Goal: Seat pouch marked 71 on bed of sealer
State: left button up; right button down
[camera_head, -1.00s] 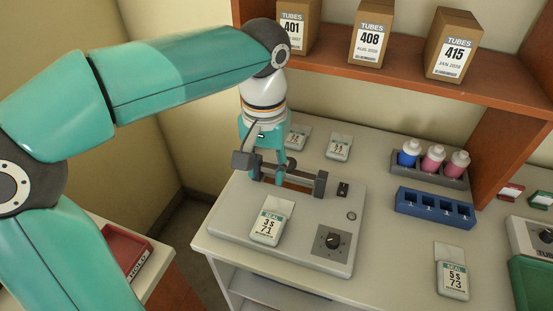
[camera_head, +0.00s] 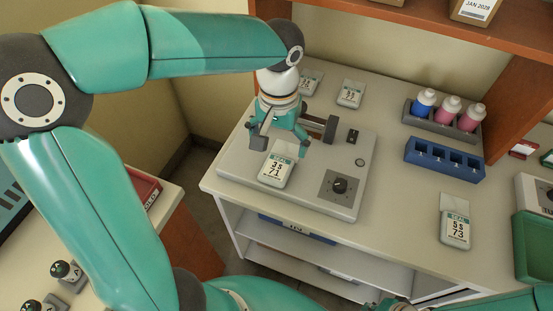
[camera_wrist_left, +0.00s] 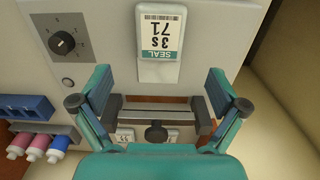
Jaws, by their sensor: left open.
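The pouch marked 71 (camera_head: 277,170) lies face up on the front part of the pale grey sealer (camera_head: 238,168), its teal SEAL strip towards the dark sealing bar (camera_head: 318,125). In the left wrist view the pouch (camera_wrist_left: 160,60) shows upside down beyond the fingertips, and the bar (camera_wrist_left: 155,103) crosses between the fingers. My left gripper (camera_head: 283,143) is open and empty, pointing down over the bar just behind the pouch. The wrist view shows a gap between its fingers (camera_wrist_left: 158,85) and the pouch. My right gripper is out of view.
A knob (camera_head: 340,186) is on the sealer's front right. A blue rack (camera_head: 444,160) and a holder of bottles (camera_head: 446,112) stand to the right. A pouch marked 73 (camera_head: 455,228) lies at front right. Two more pouches lie behind the sealer. A wooden shelf overhangs the back.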

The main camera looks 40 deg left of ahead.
aim_at(278, 164)
pick_arm(q)
notch_tip(278, 164, down, 7)
jog(key=shift+f, duration=0.1)
dwell(0.4)
